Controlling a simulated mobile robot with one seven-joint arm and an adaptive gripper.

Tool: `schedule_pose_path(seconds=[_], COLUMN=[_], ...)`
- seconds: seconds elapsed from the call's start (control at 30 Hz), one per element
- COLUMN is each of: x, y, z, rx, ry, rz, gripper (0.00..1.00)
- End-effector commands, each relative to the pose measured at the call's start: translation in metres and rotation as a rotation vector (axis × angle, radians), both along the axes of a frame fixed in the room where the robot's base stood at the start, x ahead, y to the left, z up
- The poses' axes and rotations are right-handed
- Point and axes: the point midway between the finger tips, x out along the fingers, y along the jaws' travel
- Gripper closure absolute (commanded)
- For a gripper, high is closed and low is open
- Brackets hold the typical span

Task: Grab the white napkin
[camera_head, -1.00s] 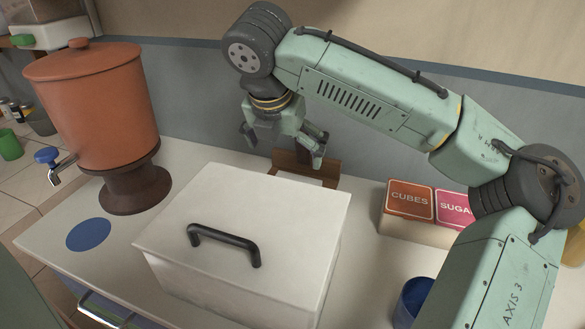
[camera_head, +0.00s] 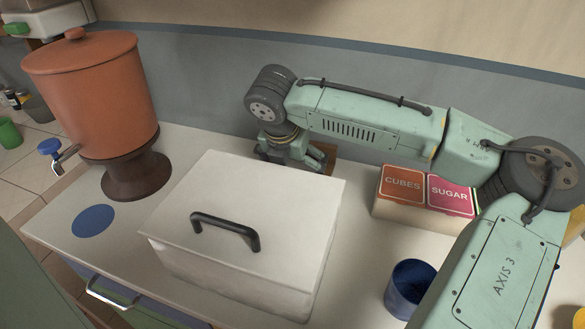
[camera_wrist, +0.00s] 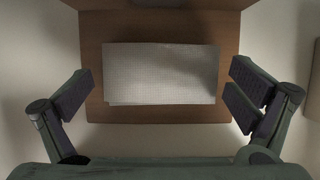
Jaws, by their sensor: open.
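The white napkin (camera_wrist: 160,74) lies flat on a brown wooden holder (camera_wrist: 160,115) in the wrist view, with a fine textured surface. My gripper (camera_wrist: 158,95) is open, with one finger at each side of the holder and the napkin between them in the picture; neither finger appears to touch the napkin. In the head view my gripper (camera_head: 290,157) is low behind the white lidded box, and the napkin is hidden there. Only a bit of the brown holder (camera_head: 329,158) shows beside the gripper.
The white box (camera_head: 240,225) with a black handle stands in front of my gripper. A CUBES and SUGAR box (camera_head: 415,212) and a blue cup (camera_head: 410,290) are to the right. An orange dispenser (camera_head: 95,95) stands left. The wall is close behind.

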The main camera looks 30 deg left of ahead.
Motion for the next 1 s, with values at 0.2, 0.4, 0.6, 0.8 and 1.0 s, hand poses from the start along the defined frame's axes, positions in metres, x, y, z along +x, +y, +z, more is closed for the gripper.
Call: schedule_pose_path(seconds=[0.2, 0.4, 0.6, 0.8, 1.0], x=[-0.0001, -0.0001, -0.0001, -0.0001, 0.0000], y=[0.0001, 0.0001, 0.0001, 0.0002, 0.0007], z=[0.0000, 0.0002, 0.0003, 0.0004, 0.0075], rx=[0.000, 0.000, 0.000, 0.000, 0.002], ry=[0.000, 0.000, 0.000, 0.000, -0.001], rz=[0.000, 0.000, 0.000, 0.000, 0.001], gripper=[0.05, 0.19, 0.32, 0.32, 0.32])
